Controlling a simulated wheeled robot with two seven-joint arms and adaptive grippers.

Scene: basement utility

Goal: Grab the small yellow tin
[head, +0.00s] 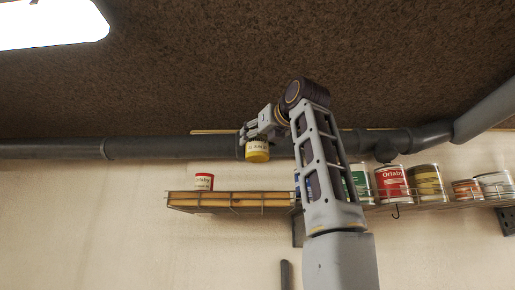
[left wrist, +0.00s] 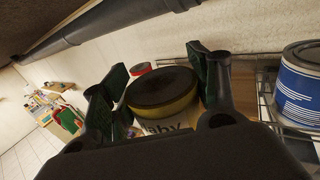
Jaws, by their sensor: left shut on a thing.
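The small yellow tin (head: 257,151), with a pale label band, is held above the wall shelf in the head view. My left gripper (head: 256,140) is shut on it from above. In the left wrist view the tin (left wrist: 163,92) sits between the two dark green finger pads, its dark round lid facing the camera. Its lower side is partly hidden by the gripper body. The tin looks upright and clear of the shelf. My right gripper is in neither view.
The wire-edged shelf (head: 233,201) holds a small red and white tin (head: 204,181) at its left. Several larger cans, including a red one (head: 391,183), stand at the right. A blue can (left wrist: 300,85) shows in the wrist view. A grey pipe (head: 120,147) runs behind, under the brown ceiling.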

